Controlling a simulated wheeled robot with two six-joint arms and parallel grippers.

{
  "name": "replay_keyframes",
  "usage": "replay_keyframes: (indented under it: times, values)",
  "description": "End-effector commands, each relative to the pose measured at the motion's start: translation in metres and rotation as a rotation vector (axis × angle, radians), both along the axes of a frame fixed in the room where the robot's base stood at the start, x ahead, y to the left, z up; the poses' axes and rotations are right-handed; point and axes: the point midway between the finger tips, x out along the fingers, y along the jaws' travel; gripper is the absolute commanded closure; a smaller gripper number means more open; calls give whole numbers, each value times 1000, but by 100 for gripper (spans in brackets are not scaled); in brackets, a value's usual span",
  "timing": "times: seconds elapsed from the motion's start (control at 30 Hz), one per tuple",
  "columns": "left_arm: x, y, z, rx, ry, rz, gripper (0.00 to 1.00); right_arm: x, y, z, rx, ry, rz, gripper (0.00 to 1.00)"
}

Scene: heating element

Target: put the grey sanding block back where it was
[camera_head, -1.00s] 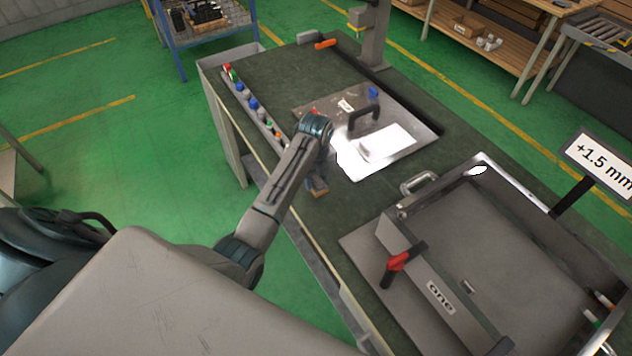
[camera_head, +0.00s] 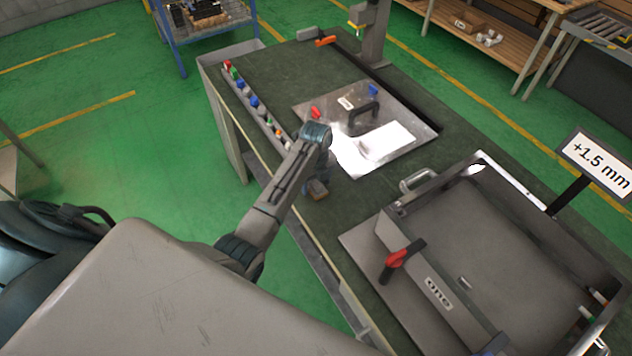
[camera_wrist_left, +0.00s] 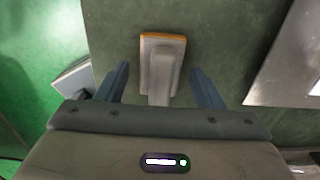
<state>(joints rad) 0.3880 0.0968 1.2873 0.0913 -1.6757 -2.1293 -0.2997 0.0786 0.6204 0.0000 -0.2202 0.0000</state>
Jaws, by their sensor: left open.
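The grey sanding block (camera_wrist_left: 163,60), with an orange-tan edge, shows in the left wrist view, against the dark green bench top. In the head view a small brown-edged block (camera_head: 317,190) is near the bench's left edge, partly hidden by my gripper. My left gripper (camera_wrist_left: 159,75) is open, with one finger on each side of the block's near part and a gap on both sides. The gripper also shows in the head view (camera_head: 321,171), mostly hidden under my wrist. My right gripper is not in view.
A shiny metal plate (camera_head: 345,155) with a black handle (camera_head: 364,116) lies beyond the gripper. A rail with coloured knobs (camera_head: 254,102) runs along the bench's left edge.

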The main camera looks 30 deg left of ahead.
Motion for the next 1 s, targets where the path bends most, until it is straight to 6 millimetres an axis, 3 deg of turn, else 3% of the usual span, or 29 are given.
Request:
replay_keyframes:
  times: [0.17, 0.53, 0.6, 1.0]
  values:
    - [1, 0, 16, 1, -4, 0, 39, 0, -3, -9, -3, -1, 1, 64]
    - [1, 0, 99, 1, -5, 0, 39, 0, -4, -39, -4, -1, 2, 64]
    - [0, 0, 113, 0, 1, 0, 39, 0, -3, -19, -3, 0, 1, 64]
    - [0, 0, 121, 0, 0, 0, 39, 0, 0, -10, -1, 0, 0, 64]
